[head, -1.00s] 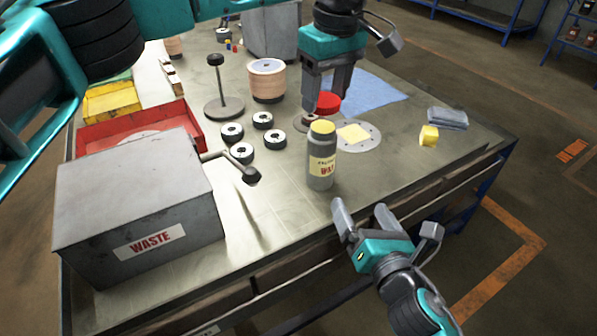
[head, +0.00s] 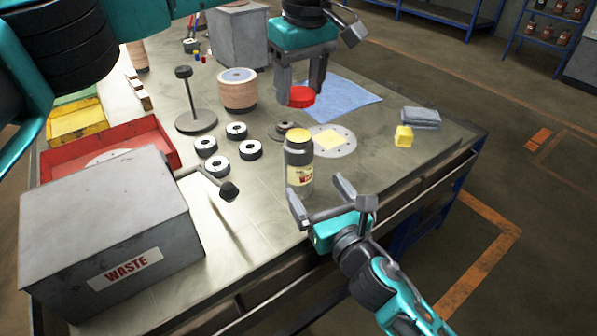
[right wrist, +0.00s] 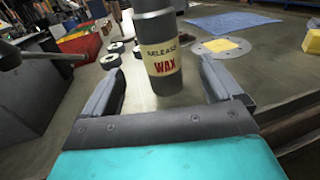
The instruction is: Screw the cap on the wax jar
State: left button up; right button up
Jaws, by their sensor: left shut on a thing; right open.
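The wax jar (head: 299,168) stands upright on the bench, a grey cylinder with a cream label and a yellow top without a cap. The red cap (head: 300,97) is held between the fingers of my left gripper (head: 298,90), behind the jar in the head view. My right gripper (head: 318,196) is open and empty at the near side of the jar. In the right wrist view the jar (right wrist: 158,40) stands upright just ahead of its spread fingers, roughly centred between them; the jar's top is cut off there.
A grey WASTE box (head: 110,215) with a crank handle (head: 228,190) is left of the jar. Several flap discs (head: 236,131) lie between. A round plate (head: 345,146) with a yellow block, a blue cloth (head: 345,103) and a yellow sponge (head: 403,136) are to the right.

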jog(key=x, duration=0.9)
jog(key=shift+w+a, duration=0.1)
jog(key=shift+w, duration=0.05)
jog(key=c, duration=1.5)
pick_arm(q)
send_over(298, 135)
jog(key=shift+d+f, duration=0.1)
jog(key=shift+f, duration=2.4)
jog(key=shift+f, duration=0.9)
jog(key=shift+f, duration=0.55)
